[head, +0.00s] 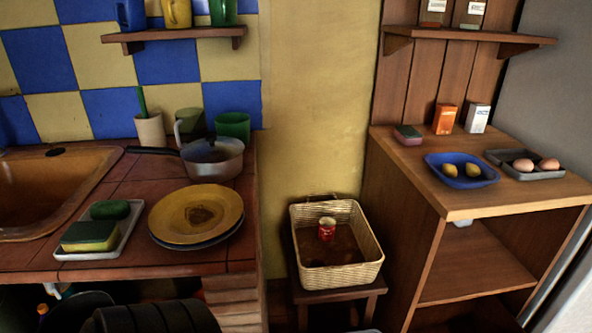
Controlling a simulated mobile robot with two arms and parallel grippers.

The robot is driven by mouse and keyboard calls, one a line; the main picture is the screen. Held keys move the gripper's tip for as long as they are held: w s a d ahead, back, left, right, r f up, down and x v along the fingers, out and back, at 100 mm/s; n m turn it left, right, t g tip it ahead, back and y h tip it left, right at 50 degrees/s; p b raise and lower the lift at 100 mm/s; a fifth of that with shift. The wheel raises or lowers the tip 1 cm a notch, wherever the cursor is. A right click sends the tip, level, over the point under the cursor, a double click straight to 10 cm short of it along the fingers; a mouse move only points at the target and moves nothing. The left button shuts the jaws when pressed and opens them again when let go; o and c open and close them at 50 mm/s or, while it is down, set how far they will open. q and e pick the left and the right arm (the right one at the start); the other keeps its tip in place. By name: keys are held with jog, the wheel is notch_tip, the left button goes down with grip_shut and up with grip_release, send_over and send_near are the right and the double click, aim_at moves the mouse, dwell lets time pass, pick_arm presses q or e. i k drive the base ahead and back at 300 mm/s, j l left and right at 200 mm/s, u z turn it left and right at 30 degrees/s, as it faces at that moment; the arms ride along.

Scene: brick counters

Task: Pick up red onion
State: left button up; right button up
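A blue dish (478,179) on the wooden shelf unit holds two yellowish roundish items (450,171). Neither of my grippers shows in this view.
The tiled counter (150,190) carries a pot (213,158), cups, and a tray with a sponge (90,236). The wooden unit (540,197) also holds a grey tray with two eggs (523,165) and small boxes. A dark ribbed object (150,317) is at the bottom left.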

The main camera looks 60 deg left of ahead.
aim_at(316, 263)
jog(key=u, duration=1.55)
jog(key=l+u, duration=0.3)
jog(key=j, duration=0.1)
